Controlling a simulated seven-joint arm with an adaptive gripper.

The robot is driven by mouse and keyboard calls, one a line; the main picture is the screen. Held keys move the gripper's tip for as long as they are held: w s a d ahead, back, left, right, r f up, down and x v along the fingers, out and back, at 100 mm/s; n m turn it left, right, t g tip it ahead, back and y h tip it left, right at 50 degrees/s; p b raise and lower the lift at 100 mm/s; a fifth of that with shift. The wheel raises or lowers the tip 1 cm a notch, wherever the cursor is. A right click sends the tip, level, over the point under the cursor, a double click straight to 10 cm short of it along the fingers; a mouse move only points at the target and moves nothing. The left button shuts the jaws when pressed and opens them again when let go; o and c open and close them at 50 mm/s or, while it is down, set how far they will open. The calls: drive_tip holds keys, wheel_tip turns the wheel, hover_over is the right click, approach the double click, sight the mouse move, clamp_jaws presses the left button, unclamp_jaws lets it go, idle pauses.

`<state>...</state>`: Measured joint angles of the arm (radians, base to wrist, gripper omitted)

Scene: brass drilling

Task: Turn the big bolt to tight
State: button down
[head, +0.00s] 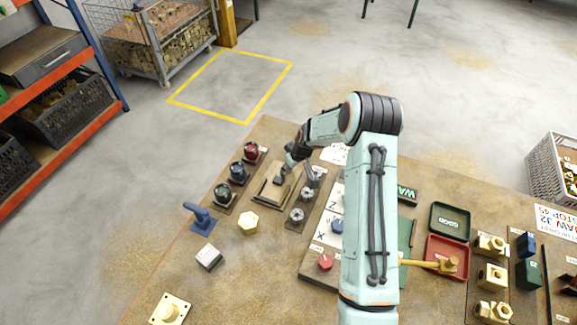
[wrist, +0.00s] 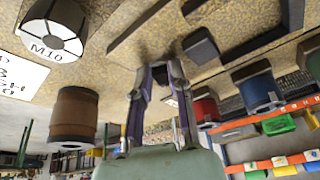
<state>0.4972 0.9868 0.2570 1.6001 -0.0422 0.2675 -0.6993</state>
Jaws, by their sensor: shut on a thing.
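My gripper (head: 288,163) is low over the dark fixture plate near the bench's back left edge. In the wrist view its two fingers (wrist: 160,78) are closed around a small dark piece (wrist: 158,76), mostly hidden between the fingertips; I cannot tell what it is. No bolt is clearly marked as the big one. A brass hexagonal piece (head: 248,222) stands apart in front of the gripper. A square brass plate with a round boss (head: 170,311) lies at the front left.
A cylinder marked M10 (wrist: 55,30) and a brown cylinder (wrist: 74,115) stand close by in the wrist view.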

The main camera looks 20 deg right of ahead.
drive_tip(key=shift+m, duration=0.5)
drive_tip(key=c, duration=1.3)
unclamp_jaws()
drive_tip(key=shift+r, duration=0.1)
